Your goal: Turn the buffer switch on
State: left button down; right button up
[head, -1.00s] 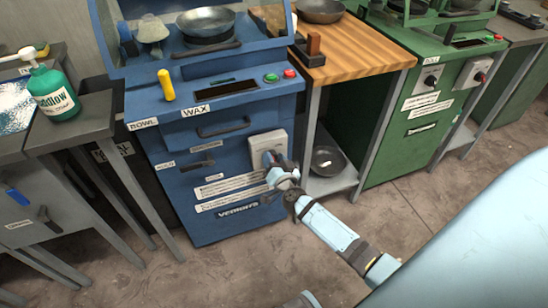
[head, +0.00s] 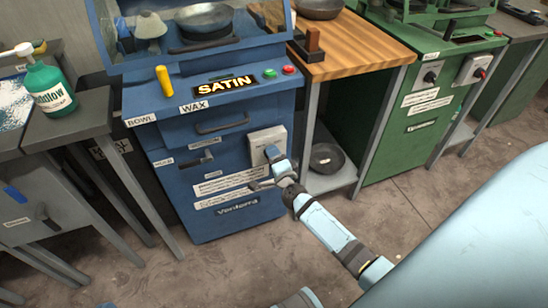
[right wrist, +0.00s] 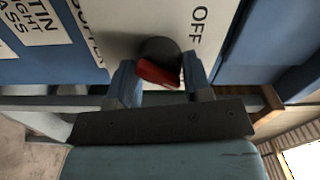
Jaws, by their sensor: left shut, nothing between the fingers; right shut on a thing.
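The buffer switch is on a grey box (head: 262,141) on the front of the blue machine (head: 235,215). My right gripper (head: 272,170) is at this box. In the right wrist view, its two blue fingers (right wrist: 160,80) are shut on the red knob (right wrist: 157,74), one on each side. The knob sits on a dark round base, with the word OFF on the plate to its right.
Green and red buttons (head: 279,73) and a yellow handle (head: 165,82) are on top of the machine. A wooden-topped table (head: 360,50) stands to its right, with a bowl (head: 326,157) on its lower shelf. Floor in front is clear.

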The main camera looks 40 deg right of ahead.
jog(key=shift+f+m, duration=0.1)
jog(key=shift+m, duration=0.5)
pick_arm(q)
jog(key=shift+w+d+r+t, duration=0.3)
jog(key=shift+d+r, duration=0.15)
jog(key=shift+r, duration=0.15)
pick_arm(e)
jog(key=shift+m, duration=0.4)
pick_arm(q)
jog(key=shift+s, duration=0.1)
pick_arm(e)
jog(key=o, duration=0.9)
